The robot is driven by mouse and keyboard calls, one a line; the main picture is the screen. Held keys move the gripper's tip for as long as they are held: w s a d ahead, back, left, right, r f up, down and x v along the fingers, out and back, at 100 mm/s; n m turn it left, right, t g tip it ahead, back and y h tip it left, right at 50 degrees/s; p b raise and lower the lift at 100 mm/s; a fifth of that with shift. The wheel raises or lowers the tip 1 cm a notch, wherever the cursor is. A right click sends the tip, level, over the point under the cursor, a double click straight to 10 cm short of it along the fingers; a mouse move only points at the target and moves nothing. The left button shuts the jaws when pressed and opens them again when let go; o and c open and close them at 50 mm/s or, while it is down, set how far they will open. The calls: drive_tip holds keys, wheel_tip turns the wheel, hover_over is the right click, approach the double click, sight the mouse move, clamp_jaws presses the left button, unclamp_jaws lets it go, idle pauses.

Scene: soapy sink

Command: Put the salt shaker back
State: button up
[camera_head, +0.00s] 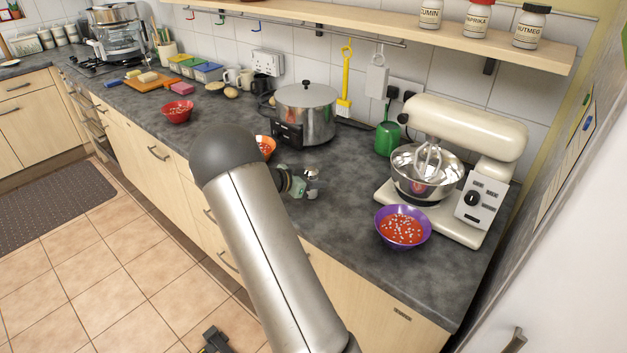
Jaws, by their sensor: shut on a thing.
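My gripper (305,185) is over the dark counter, in front of the slow cooker, partly behind my own arm. It is shut on a small, partly silvery thing, which is largely hidden and too small to identify surely as the salt shaker. No other salt shaker can be made out. Labelled spice jars stand on the wooden wall shelf (385,22): a cumin jar (430,14), a paprika jar (477,18) with a red lid and a nutmeg jar (531,27) with a black lid.
A slow cooker (308,112) stands behind my gripper. A purple bowl (403,227) of red food and a cream stand mixer (470,130) are to the right. An orange bowl (265,147) and a red bowl (178,109) are to the left. The counter front between is clear.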

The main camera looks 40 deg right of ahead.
drive_tip(key=shift+f, duration=0.2)
drive_tip(key=o, duration=1)
drive_tip(key=shift+o, duration=0.2)
